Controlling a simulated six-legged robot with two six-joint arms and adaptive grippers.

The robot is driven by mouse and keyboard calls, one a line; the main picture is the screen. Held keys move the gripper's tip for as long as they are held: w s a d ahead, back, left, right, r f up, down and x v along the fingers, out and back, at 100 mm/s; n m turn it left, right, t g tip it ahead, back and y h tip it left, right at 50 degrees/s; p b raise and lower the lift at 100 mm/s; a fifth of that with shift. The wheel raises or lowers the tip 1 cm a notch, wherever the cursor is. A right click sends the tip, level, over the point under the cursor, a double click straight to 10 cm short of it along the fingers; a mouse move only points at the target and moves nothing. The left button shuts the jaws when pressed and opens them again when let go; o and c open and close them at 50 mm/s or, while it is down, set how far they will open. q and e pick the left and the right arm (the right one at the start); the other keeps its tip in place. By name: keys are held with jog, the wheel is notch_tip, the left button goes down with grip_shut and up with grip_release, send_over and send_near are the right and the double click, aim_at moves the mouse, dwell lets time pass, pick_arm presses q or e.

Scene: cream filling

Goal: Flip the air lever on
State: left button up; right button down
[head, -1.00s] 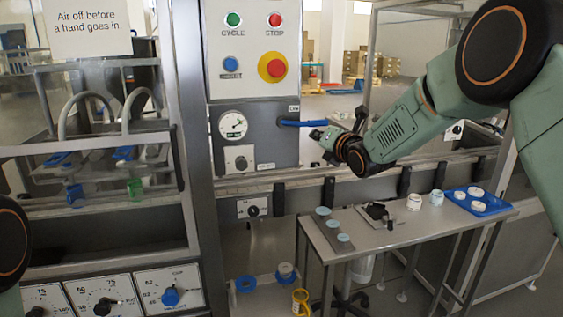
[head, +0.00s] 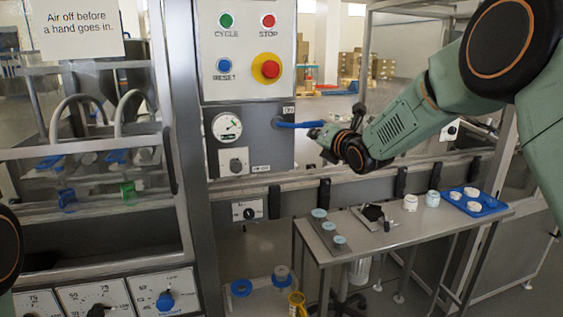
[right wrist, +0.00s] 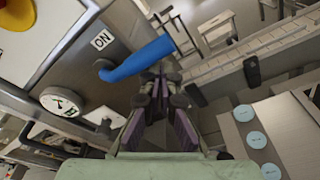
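The air lever (head: 298,124) is a blue handle on the grey panel beside a small ON label (head: 288,110). It points right, roughly level, in the head view. It also shows in the right wrist view (right wrist: 140,59), slanting up to the right below its ON label (right wrist: 102,40). My right gripper (head: 318,133) is just under the lever's free end in the head view. In the right wrist view its fingertips (right wrist: 157,82) lie just below the lever; I cannot tell whether they touch it. The fingers look close together, with nothing seen between them. My left gripper is out of view.
A pressure gauge (head: 227,126) and a small knob (head: 233,161) sit left of the lever. Above are the CYCLE, STOP and RESET buttons and a red emergency button (head: 266,68). A rail (head: 400,170) runs below my right gripper, with a small table (head: 345,258) in front.

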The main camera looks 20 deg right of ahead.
jog(key=s+f+b, duration=0.2)
jog(key=s+b, duration=0.2)
jog(key=s, duration=0.5)
jog(key=shift+s+d+f, duration=0.15)
jog(key=shift+f, duration=0.05)
dwell(0.5)
jog(key=shift+f, duration=0.1)
